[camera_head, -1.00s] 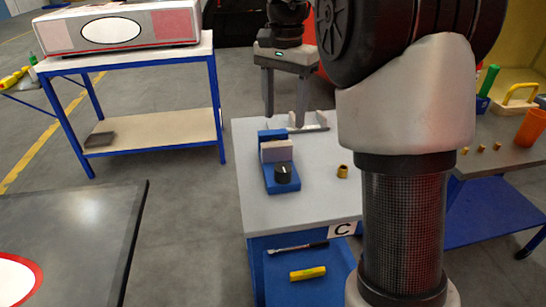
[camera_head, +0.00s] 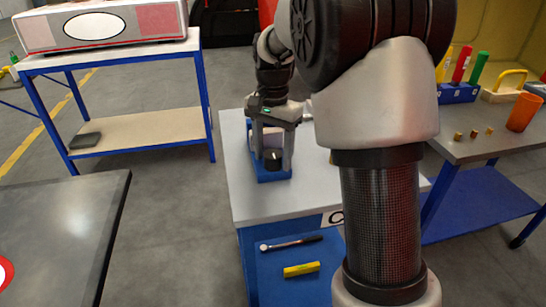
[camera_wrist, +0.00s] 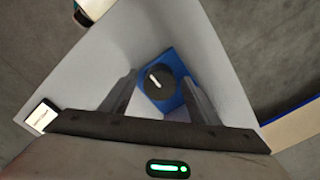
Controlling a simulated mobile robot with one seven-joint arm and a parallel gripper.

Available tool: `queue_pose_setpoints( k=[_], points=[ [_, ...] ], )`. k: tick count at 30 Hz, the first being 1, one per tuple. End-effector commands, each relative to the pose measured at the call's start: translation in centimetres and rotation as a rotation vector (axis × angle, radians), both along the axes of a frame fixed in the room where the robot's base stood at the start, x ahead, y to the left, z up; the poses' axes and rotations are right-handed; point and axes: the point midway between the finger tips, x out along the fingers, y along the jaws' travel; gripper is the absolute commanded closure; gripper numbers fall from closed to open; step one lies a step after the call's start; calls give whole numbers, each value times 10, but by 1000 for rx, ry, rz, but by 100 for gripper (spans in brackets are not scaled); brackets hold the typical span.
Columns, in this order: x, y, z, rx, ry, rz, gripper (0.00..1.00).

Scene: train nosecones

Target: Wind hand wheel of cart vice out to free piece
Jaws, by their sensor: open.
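The blue cart vice (camera_head: 270,176) stands on the grey cart top, with its black hand wheel (camera_head: 272,160) on the near end. The wheel also shows in the wrist view (camera_wrist: 156,80), round and dark with a white line across it, over the blue body. My gripper (camera_head: 272,168) is open and points down over the vice. Its two fingers stand on either side of the wheel, which lies between the fingertips in the wrist view (camera_wrist: 158,84). I cannot tell whether they touch it. The piece in the jaws is mostly hidden behind my gripper.
A ratchet (camera_head: 290,243) and a yellow tool (camera_head: 301,269) lie on the blue shelf below. A workbench (camera_head: 480,146) with an orange cup (camera_head: 524,113) stands right; a dark table (camera_head: 75,230) is near left.

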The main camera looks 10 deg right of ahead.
Motion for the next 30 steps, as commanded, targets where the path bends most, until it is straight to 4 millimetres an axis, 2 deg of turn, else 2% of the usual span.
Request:
queue_pose_setpoints(
  k=[8, 16, 23, 30],
  points=[
    [0, 0, -2, 0, 0, 0, 44],
    [0, 0, -2, 0, 0, 0, 86],
    [0, 0, -1, 0, 0, 18, 85],
    [0, -1, 2, -1, -1, 118, 85]
  ],
)
